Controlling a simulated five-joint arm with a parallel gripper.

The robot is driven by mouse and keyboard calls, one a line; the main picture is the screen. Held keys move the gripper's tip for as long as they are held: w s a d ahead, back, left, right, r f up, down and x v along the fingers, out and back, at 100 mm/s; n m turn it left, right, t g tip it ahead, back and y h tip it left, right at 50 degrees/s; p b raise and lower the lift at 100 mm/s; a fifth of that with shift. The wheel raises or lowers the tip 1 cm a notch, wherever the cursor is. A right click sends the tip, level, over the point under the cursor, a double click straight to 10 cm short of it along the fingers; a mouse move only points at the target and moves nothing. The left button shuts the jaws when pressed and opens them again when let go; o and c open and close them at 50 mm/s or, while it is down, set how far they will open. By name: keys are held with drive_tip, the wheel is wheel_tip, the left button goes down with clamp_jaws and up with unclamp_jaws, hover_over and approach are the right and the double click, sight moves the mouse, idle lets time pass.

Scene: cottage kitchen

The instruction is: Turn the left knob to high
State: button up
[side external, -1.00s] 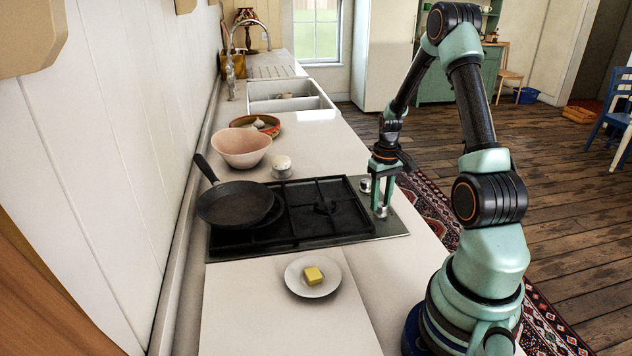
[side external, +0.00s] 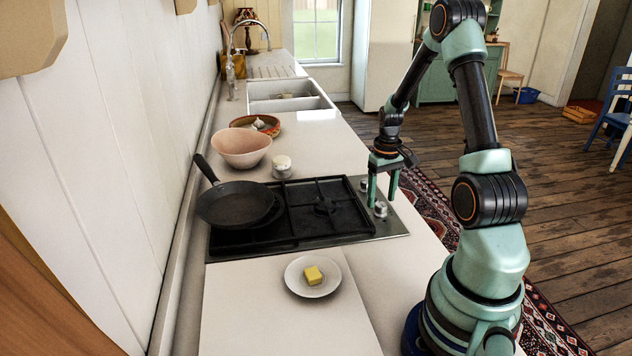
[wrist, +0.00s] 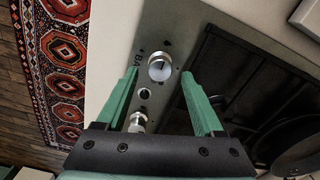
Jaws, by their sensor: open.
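Two silver knobs sit on the metal strip at the right end of the hob in the side view: a nearer knob (side external: 381,209) and a farther knob (side external: 364,185). My gripper (side external: 382,201) is open and empty, pointing down just above the nearer knob. In the wrist view a large knob (wrist: 160,67) shows between and beyond the open fingertips (wrist: 159,75), apart from both. A second knob (wrist: 138,122) shows lower, partly hidden by my gripper, with a small dark round control (wrist: 145,95) between them. Dial markings are too small to read surely.
The black hob (side external: 320,215) carries a dark frying pan (side external: 238,203) on its left side. A white plate with butter (side external: 313,275) lies in front. A pink bowl (side external: 241,147) and a small pale jar (side external: 282,165) stand behind.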

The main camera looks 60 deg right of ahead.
sight(380, 203)
wheel_tip(380, 203, up, 11)
drive_tip(key=shift+f, duration=0.15)
idle(0.4)
drive_tip(key=a+r+n+t, duration=0.2)
drive_tip(key=a+r, duration=0.3)
drive_tip(key=a, duration=1)
drive_tip(key=w+a+r+n+t, duration=0.1)
drive_tip(key=a+r+n+t, duration=0.2)
drive_tip(key=a, duration=1.2)
wheel_tip(380, 203, up, 3)
drive_tip(key=shift+f+n+t, duration=0.2)
drive_tip(key=shift+n+t, duration=0.1)
drive_tip(key=shift+n, duration=0.2)
drive_tip(key=shift+w, duration=0.1)
